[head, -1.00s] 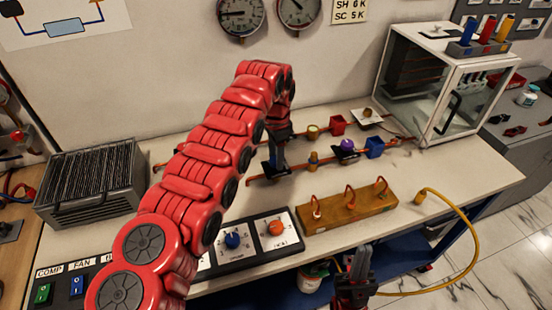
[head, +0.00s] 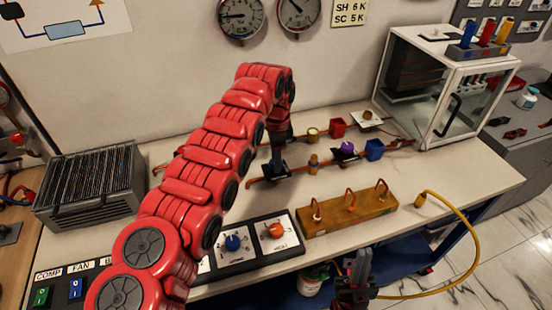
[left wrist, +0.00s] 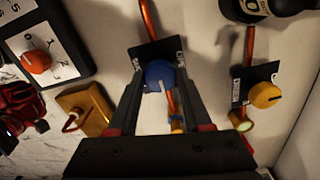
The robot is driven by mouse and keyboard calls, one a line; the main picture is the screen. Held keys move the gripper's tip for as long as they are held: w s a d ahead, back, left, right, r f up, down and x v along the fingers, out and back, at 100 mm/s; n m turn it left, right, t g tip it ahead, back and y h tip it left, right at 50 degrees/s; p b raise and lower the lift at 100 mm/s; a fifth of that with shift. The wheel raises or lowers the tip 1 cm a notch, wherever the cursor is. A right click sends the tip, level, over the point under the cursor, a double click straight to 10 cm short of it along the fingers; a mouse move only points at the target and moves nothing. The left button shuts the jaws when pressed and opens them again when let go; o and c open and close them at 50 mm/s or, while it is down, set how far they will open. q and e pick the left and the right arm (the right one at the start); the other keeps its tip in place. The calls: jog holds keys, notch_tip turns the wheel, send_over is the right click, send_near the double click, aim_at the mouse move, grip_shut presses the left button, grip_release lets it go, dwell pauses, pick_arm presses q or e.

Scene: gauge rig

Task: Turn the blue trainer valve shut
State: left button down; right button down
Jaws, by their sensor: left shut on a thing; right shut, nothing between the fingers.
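The blue valve knob (left wrist: 159,75) has a pale pointer line and sits on a black plate (left wrist: 150,52) on a copper pipe. In the left wrist view it lies between the two fingertips of my left gripper (left wrist: 160,82), which is shut on it. In the head view my left gripper (head: 277,158) reaches down to the pipe from above, and the knob itself is hidden there. My right gripper (head: 356,283) is at the bottom of the head view, in front of the bench, shut and empty.
A wooden block (head: 347,213) with copper loops and a dial panel (head: 250,245) are nearer. A yellow knob (left wrist: 265,95) is beside the valve.

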pick_arm(q)
jog(key=shift+c, duration=1.7)
grip_release()
jog(key=shift+r, duration=0.55)
notch_tip(320, 180, up, 5)
jog(key=shift+d+r+p, duration=0.1)
jog(key=shift+d+p, duration=0.05)
jog(key=shift+p, duration=0.4)
notch_tip(320, 180, up, 11)
jog(key=p, duration=1.1)
jog(key=shift+s, duration=0.1)
